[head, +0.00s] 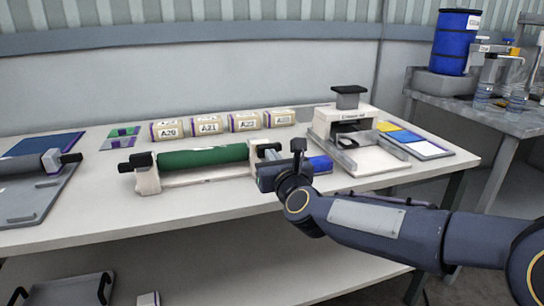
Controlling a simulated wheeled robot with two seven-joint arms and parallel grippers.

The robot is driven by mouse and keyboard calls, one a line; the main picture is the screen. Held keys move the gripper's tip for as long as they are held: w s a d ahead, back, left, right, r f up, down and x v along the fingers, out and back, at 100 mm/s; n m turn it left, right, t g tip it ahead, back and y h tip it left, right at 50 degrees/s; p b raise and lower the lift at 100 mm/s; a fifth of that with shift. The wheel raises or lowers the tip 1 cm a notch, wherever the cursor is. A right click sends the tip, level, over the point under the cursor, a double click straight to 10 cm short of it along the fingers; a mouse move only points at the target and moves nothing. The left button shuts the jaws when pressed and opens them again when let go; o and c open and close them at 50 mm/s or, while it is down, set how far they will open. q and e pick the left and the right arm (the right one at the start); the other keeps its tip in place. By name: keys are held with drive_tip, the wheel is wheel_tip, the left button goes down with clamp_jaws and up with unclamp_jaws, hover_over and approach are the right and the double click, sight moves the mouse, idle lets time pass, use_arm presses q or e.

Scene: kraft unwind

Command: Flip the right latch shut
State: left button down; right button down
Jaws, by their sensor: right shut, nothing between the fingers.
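The unwind stand (205,178) sits on the white table and carries a green roll (203,157) lying across it between two pale end posts. The right post (256,156) is partly covered by my right gripper (268,153), whose arm comes in from the right. The right latch is largely hidden there, so I cannot tell its angle or whether the gripper touches it. My right gripper is shut with nothing between its fingers. My left gripper is not in view.
A grey tray (28,205) with a dark roll is at the left. The table front is clear.

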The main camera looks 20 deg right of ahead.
sight(267, 145)
drive_tip(key=shift+w, duration=0.3)
drive_tip(key=w+b, duration=0.1)
drive_tip(key=w, duration=0.3)
drive_tip(key=shift+w+a+f, duration=0.1)
drive_tip(key=shift+w, duration=0.1)
drive_tip(key=shift+r, duration=0.25)
